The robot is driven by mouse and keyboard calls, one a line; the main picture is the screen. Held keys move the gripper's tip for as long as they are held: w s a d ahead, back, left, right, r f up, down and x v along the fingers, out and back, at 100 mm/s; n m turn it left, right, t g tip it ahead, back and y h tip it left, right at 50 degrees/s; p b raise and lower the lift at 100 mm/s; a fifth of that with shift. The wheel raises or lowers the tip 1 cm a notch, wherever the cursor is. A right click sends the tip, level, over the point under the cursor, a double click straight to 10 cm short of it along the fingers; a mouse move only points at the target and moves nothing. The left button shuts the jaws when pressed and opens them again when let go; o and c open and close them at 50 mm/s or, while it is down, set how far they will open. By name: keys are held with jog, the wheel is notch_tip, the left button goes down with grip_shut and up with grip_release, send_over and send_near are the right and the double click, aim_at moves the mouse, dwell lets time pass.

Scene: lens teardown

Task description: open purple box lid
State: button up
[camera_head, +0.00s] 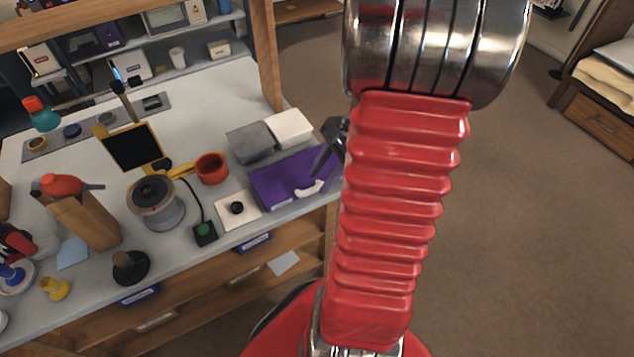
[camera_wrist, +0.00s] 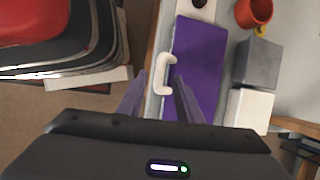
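The purple box (camera_head: 283,181) sits at the right front corner of the workbench. Its purple lid (camera_wrist: 198,62) looks closed and flat in the wrist view. A white handle (camera_head: 308,188) is on its near edge; in the wrist view the handle (camera_wrist: 162,73) is C-shaped. My gripper (camera_wrist: 157,72) is open, its two fingers apart on either side of the handle in the picture. I cannot tell whether they touch it or hover above. In the head view, part of my gripper (camera_head: 329,146) shows dark above the box's right side; my red arm hides the rest.
A grey box (camera_head: 251,142) and a white box (camera_head: 290,128) stand behind the purple box. A red-orange cup (camera_head: 211,168) and a white plate with a black knob (camera_head: 237,208) are to its left. Open floor lies right of the bench.

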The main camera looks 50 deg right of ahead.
jog(key=shift+x, duration=1.35)
grip_shut()
jog(key=shift+a, duration=0.1)
